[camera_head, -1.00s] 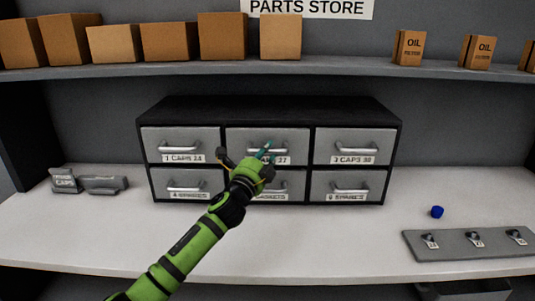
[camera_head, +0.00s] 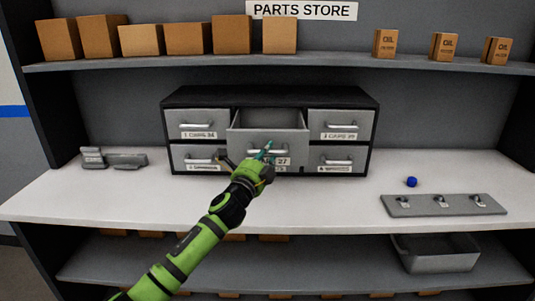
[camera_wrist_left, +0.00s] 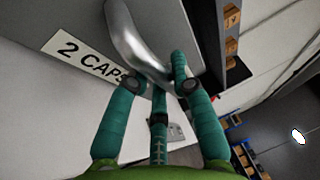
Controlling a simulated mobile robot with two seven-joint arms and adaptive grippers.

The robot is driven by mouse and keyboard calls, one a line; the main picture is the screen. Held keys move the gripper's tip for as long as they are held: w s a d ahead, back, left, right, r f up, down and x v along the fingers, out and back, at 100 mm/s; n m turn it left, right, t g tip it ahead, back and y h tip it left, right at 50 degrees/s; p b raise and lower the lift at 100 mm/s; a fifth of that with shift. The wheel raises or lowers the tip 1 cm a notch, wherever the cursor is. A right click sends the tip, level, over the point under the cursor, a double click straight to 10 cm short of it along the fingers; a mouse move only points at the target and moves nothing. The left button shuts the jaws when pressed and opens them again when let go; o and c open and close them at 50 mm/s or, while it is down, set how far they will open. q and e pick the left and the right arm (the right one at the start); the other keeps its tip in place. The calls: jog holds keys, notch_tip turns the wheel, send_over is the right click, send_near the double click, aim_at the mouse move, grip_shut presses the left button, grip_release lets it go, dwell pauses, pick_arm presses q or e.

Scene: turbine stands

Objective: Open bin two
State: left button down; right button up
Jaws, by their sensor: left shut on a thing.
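The black cabinet (camera_head: 270,96) on the white counter holds two rows of grey drawers. Bin two (camera_head: 240,147), the top middle drawer, is pulled out and its open inside shows from above. In the left wrist view, its label (camera_wrist_left: 92,60) reads "2 CAPS" beside the silver handle (camera_wrist_left: 135,45). My left gripper (camera_head: 264,157) is at the front of this drawer, shut on the handle; its teal fingers (camera_wrist_left: 165,85) are around the bar in the left wrist view. The gripper partly hides the drawer front and the drawer below. My right gripper is not in view.
Grey label holders (camera_head: 113,159) stand left on the counter (camera_head: 90,200). A blue knob-like piece (camera_head: 411,182) and a grey plate with hooks (camera_head: 443,205) lie at the right. A grey tray (camera_head: 435,255) is on the lower shelf. The counter before the cabinet is clear.

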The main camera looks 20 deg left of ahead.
pick_arm(q)
jog(key=shift+w, duration=0.15)
jog(key=c, duration=1.3)
grip_release()
jog(key=v, duration=1.2)
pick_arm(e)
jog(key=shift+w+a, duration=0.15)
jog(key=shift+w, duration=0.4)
pick_arm(q)
jog(key=shift+f, duration=0.1)
